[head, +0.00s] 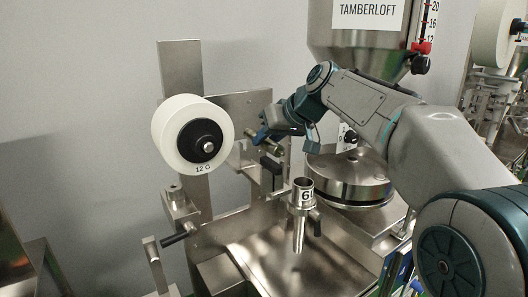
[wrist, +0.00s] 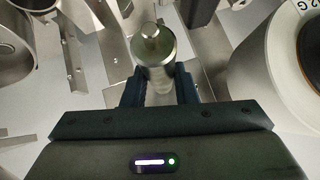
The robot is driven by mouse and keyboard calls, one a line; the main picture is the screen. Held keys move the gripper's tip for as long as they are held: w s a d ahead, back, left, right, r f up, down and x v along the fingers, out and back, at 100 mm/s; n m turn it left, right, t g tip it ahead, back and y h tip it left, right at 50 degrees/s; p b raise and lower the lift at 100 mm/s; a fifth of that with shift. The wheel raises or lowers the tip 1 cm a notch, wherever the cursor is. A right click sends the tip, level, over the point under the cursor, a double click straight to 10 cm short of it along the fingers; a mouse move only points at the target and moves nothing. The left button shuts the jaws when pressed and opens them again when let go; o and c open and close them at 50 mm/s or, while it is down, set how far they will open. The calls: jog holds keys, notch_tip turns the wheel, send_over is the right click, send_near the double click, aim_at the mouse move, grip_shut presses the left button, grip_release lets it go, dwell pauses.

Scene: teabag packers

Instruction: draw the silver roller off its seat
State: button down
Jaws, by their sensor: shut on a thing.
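The silver roller (wrist: 154,48) is a short metal cylinder with a small pin on its end, between the fingers of my gripper (wrist: 160,85) in the wrist view. My gripper is shut on it. In the head view my gripper (head: 262,138) is at the upright metal plate (head: 240,108), right of the white reel. The roller (head: 268,146) shows there only in part beside the fingers. Its seat is hidden, so I cannot tell whether the roller still touches it.
A white reel (head: 176,130) marked 12 G hangs to the left. A tube (head: 300,215) stands below my gripper, with a round steel pan (head: 350,185) to the right. A hopper (head: 365,45) labelled TAMBERLOFT is above. A black-handled clamp (head: 180,230) is at lower left.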

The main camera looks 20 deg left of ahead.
jog(key=d+f+b+v, duration=0.1)
jog(key=d+f+v, duration=0.1)
jog(key=v, duration=1)
jog(key=shift+d+b, duration=0.2)
jog(key=shift+b, duration=0.2)
jog(key=shift+w+d, duration=0.1)
